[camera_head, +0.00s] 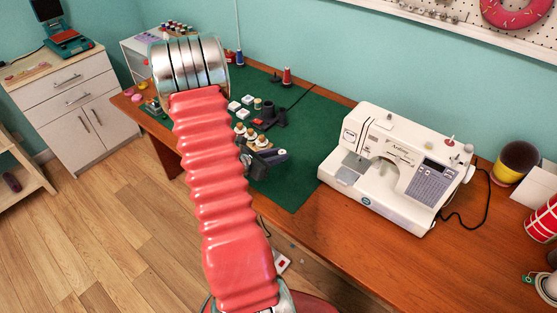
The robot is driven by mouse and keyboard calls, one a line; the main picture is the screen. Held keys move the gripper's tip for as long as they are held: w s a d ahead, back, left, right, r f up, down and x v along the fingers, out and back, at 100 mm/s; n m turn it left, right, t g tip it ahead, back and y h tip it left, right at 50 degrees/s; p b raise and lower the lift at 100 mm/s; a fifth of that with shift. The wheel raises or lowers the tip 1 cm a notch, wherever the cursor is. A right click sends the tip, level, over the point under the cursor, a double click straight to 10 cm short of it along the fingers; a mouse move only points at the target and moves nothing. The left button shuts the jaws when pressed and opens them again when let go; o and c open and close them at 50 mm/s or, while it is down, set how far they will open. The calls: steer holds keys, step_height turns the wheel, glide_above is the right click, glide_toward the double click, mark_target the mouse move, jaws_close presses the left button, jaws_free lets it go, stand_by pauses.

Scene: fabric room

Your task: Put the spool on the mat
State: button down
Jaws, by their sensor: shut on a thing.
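The green mat (300,150) lies flat on the wooden table, partly hidden behind my red ribbed arm. My gripper (268,160), a dark part with a grey tip, shows just right of the arm, over the mat. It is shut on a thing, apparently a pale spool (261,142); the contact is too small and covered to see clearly. Other small pale spools (241,128) are close by, toward the upper left. I cannot tell whether the held spool touches the mat. A red spool (287,76) stands upright farther back.
A white sewing machine (400,165) stands on the table right of the mat. White blocks (247,100) and a black object (268,113) sit on the mat's far part. The mat's middle and right are clear.

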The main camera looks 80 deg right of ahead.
mark_target(278, 169)
steer(key=shift+f, duration=1.85)
steer(key=shift+f, duration=0.1)
steer(key=c, duration=1.6)
jaws_free()
steer(key=shift+o, duration=0.2)
steer(key=v, duration=1.2)
steer(key=shift+d, duration=0.1)
steer(key=shift+w, duration=0.1)
